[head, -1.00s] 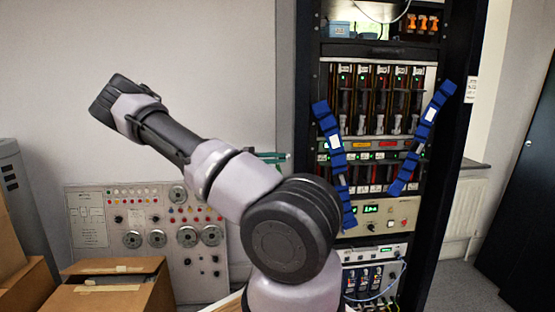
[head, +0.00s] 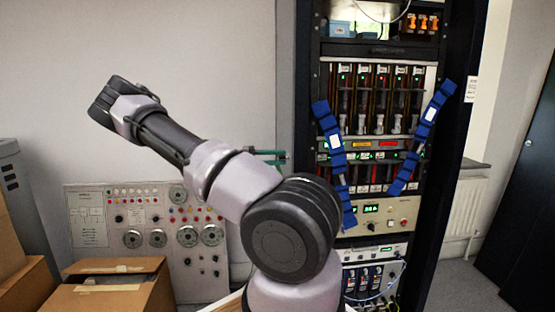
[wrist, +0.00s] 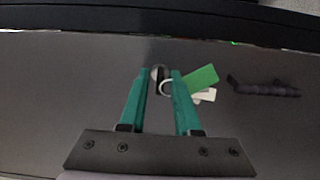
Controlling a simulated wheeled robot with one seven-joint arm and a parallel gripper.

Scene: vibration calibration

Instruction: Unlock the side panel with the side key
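In the wrist view my gripper (wrist: 164,73) has two teal fingers, with a gap between their tips. A small round silver lock (wrist: 156,72) on a flat grey panel (wrist: 75,85) shows at the fingertips. A thin dark piece, apparently the side key (wrist: 160,82), stands between the fingers, with a key ring (wrist: 167,88) beside it. A green tag (wrist: 202,76) and a white tag (wrist: 205,95) lie to the right, partly behind the right finger. I cannot tell how deep the key sits. In the head view my gripper (head: 285,157) is mostly hidden behind my arm.
A dark purple-grey handle (wrist: 262,88) is on the panel to the right. The black rack (head: 307,75) holds several modules, with two blue straps (head: 331,145) (head: 424,130) in front. A control panel (head: 90,232) and a cardboard box (head: 105,296) are at left.

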